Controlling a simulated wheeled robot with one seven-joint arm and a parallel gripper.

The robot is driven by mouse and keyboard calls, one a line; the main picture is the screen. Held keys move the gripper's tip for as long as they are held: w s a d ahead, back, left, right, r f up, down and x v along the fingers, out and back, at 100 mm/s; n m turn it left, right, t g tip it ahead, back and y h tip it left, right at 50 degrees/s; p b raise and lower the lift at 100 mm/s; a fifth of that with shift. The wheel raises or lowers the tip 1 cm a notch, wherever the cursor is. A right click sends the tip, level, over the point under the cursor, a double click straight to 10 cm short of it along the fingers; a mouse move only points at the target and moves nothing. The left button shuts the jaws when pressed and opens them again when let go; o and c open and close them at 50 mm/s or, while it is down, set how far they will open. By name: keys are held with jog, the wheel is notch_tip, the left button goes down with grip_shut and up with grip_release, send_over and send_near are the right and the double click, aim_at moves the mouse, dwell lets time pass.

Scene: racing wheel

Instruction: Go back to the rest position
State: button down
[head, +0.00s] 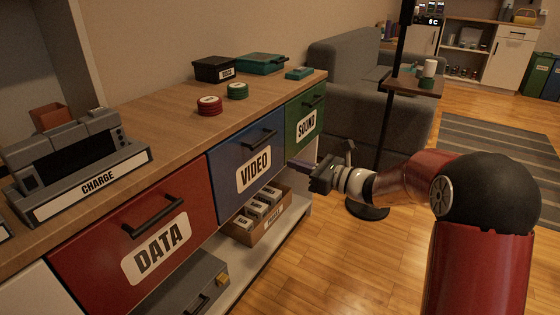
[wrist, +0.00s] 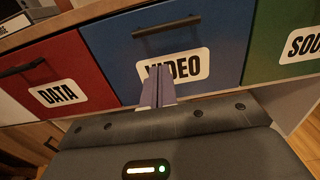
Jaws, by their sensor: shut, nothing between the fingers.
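My gripper (head: 302,165) is at the end of my red arm, in front of the cabinet near the blue VIDEO drawer (head: 242,171) and the green SOUND drawer (head: 306,120) in the head view. In the wrist view its two purple-grey fingers (wrist: 158,88) are together, with nothing between them. They overlap the VIDEO label (wrist: 190,68) in that picture, and I cannot tell whether they touch the drawer. The red DATA drawer (head: 140,238) is to the left. The drawers appear closed.
The wooden countertop (head: 165,125) holds a CHARGE dock (head: 80,165), red and green round discs, and boxes. A cardboard box (head: 262,212) and a grey case (head: 190,285) sit on the lower shelf. A stand with a tray (head: 385,130) is behind my arm, near a grey sofa (head: 340,75).

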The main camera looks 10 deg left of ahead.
jog(key=s+d+n+g+h, duration=0.2)
jog(key=s+d+n+h, duration=0.15)
jog(key=s+n, duration=0.45)
jog(key=s+d+n+g+h, duration=0.2)
jog(key=s+n+h, duration=0.25)
jog(key=s, duration=0.85)
jog(key=s+d+f+n+t+h, duration=0.1)
jog(key=s+d+n+t+h, duration=0.1)
jog(key=s+d+n+h, duration=0.6)
jog(key=s+d+n, duration=0.2)
jog(key=s+d, duration=0.3)
jog(key=d, duration=0.2)
jog(key=shift+d+f+t+h, duration=0.2)
jog(key=shift+d+t+h, duration=0.1)
jog(key=shift+d+t, duration=0.1)
